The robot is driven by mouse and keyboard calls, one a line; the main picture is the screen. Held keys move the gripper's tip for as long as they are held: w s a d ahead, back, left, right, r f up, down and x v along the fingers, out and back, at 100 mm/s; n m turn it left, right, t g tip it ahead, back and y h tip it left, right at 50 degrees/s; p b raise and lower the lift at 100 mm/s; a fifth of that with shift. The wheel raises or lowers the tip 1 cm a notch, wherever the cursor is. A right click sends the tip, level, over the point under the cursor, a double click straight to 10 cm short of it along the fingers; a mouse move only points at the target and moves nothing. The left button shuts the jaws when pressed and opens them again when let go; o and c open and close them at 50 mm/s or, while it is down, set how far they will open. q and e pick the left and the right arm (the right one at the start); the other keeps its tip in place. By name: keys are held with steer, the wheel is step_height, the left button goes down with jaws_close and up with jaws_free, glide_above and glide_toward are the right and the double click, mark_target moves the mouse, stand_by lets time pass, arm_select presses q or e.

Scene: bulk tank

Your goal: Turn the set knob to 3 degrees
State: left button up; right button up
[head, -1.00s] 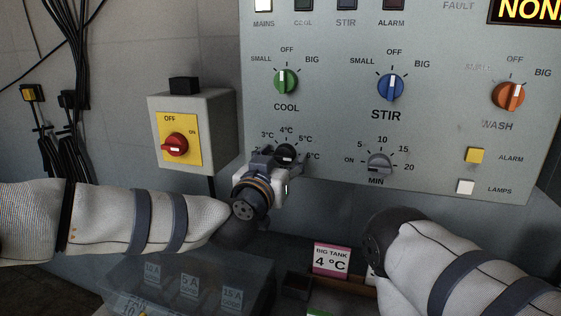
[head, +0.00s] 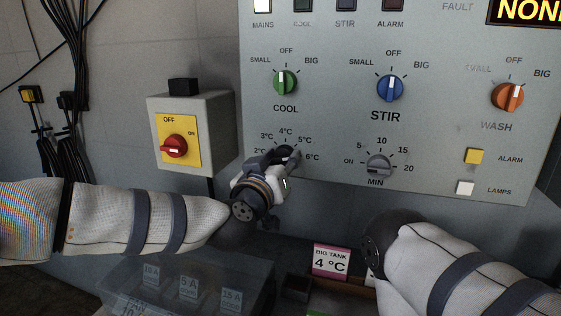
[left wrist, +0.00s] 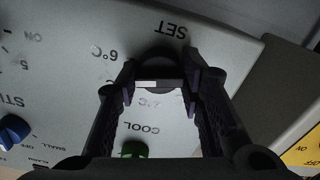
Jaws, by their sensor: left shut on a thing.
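The black set knob (head: 288,152) sits low on the grey panel, inside a scale with 2 °C, 3 °C, 4 °C, 5 °C and 6 °C marks. My left gripper (head: 276,159) is at the knob and partly covers it. In the left wrist view, its two fingers (left wrist: 160,86) are shut on the sides of the knob (left wrist: 158,64). That view is upside down, with SET above the knob. A white mark on the knob lies between the fingers, close to the partly hidden 4 °C label. My right gripper is not in view; only my right arm shows.
A green COOL knob (head: 285,82), blue STIR knob (head: 390,88), orange WASH knob (head: 508,96) and grey timer knob (head: 379,166) surround it on the panel. A red-yellow switch box (head: 215,130) is at left. A BIG TANK 4 °C card (head: 331,261) stands below.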

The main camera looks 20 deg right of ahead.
arm_select(q)
steer(key=n, duration=0.6)
steer(key=shift+f+n+b, duration=0.1)
steer(key=shift+n+b, duration=0.2)
steer(key=n+b, duration=0.2)
steer(key=n, duration=0.9)
steer(key=shift+d+n, duration=0.1)
steer(key=shift+n, duration=0.3)
steer(key=n+b, duration=0.1)
steer(key=n, duration=0.2)
steer(key=shift+n, duration=0.4)
steer(key=shift+r+n+b, duration=0.25)
steer(key=shift+n+b, duration=0.05)
steer(key=shift+n, duration=0.4)
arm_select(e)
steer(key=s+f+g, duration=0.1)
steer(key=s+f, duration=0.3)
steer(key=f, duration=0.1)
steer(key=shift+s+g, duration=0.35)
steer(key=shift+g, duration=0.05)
arm_select(q)
steer(key=shift+r, duration=0.1)
steer(key=o, duration=1.2)
steer(key=shift+c, duration=0.2)
steer(key=shift+s, duration=0.1)
